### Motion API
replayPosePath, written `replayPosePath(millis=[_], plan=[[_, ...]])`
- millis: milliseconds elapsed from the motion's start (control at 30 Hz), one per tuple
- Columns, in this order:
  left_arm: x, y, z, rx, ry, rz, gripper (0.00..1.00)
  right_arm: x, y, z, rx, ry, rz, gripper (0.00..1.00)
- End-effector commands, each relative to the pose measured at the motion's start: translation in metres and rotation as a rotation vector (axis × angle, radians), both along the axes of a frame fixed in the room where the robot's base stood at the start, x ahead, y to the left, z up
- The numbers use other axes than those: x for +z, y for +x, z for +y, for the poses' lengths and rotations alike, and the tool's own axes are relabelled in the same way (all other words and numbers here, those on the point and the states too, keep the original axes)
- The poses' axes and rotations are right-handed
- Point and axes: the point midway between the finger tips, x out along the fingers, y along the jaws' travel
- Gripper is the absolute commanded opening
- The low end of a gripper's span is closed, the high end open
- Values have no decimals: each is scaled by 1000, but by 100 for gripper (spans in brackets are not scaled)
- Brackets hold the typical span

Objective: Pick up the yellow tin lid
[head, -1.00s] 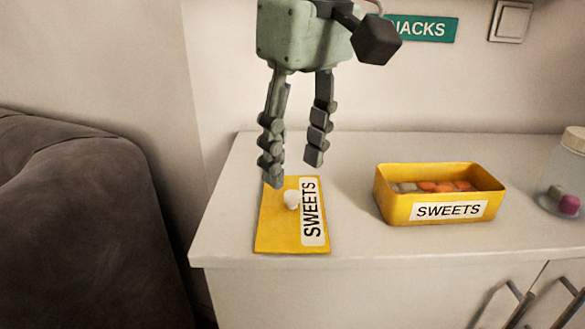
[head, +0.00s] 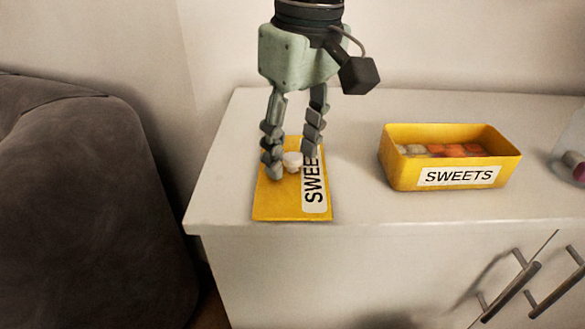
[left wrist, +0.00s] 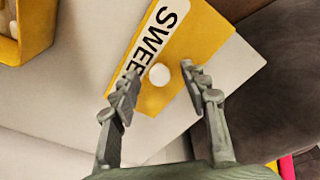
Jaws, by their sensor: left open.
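The yellow tin lid (head: 277,204) lies flat on the white cabinet top near its left front corner, with a SWEETS label and a white knob (head: 292,162). My left gripper (head: 291,167) is over the lid, pointing down, its open fingers on either side of the knob. In the left wrist view, the lid (left wrist: 205,38) lies beyond the fingertips, and the knob (left wrist: 159,75) shows between and a little past the open fingers (left wrist: 160,82). I cannot tell whether the fingers touch the lid. My right gripper is not in view.
An open yellow SWEETS tin (head: 400,176) with orange and pale sweets stands to the right of the lid. A clear jar (head: 568,150) is at the right edge. A dark grey sofa (head: 80,190) is left of the cabinet. The cabinet top (head: 350,185) is clear between lid and tin.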

Motion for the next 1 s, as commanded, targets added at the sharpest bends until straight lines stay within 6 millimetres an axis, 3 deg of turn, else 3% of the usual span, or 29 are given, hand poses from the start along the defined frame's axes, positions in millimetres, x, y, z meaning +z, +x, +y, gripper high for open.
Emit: replayPosePath(millis=[133,500,833,1000], plan=[[0,0,0,0,0,0,42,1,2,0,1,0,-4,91],[0,0,0,0,0,0,0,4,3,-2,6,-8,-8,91],[3,0,0,0,-1,-1,0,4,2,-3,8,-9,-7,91],[16,0,0,0,-1,-1,0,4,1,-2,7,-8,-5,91]])
